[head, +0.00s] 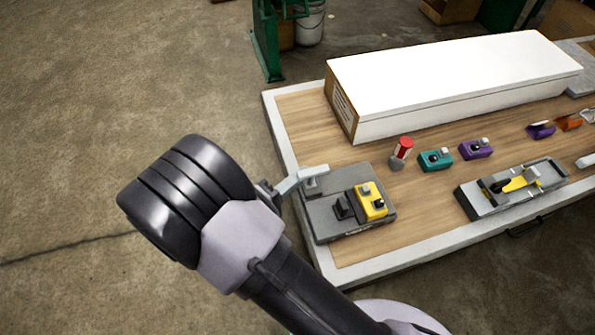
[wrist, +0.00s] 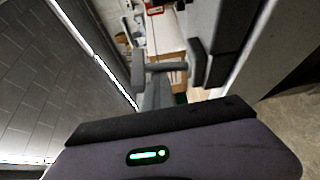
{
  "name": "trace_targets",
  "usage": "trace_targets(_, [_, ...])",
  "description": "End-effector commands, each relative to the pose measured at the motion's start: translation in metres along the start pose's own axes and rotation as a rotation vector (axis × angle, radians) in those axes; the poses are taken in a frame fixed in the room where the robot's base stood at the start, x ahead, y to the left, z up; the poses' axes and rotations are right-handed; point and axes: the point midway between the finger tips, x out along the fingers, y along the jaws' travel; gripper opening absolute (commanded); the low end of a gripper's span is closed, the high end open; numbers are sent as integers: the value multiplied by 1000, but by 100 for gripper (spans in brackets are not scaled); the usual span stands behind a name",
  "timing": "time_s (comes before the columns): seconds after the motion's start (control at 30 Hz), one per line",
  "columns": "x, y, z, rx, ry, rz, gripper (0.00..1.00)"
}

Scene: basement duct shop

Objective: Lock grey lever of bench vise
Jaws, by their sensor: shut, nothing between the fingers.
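A grey base (head: 335,223) near the left end of the bench carries a dark jaw-like block and a yellow block (head: 371,201); I take it for the bench vise. A light grey lever (head: 293,180) sticks out from a bracket at its back left corner, over the bench edge. My gripper (head: 272,194) is shut and empty at the lever's outer end, partly hidden behind my wrist. I cannot tell whether it touches the lever. In the wrist view a grey bar and dark blocks show above my wrist housing; their parts are hard to tell apart.
A long white-topped box (head: 450,85) lies along the back of the wooden bench (head: 430,205). A grey tray (head: 485,205) with a yellow clamp sits right. Floor at left is clear.

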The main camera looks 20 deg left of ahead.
Motion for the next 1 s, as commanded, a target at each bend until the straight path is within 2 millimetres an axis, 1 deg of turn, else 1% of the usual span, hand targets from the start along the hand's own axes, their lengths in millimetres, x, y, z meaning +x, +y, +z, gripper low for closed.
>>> trace_targets(0.1, [-2,-2,6,62,-3,35,0])
trace_targets(0.5, [-8,-5,17,55,-6,33,0])
trace_targets(1.0, [-8,-6,20,55,-10,34,0])
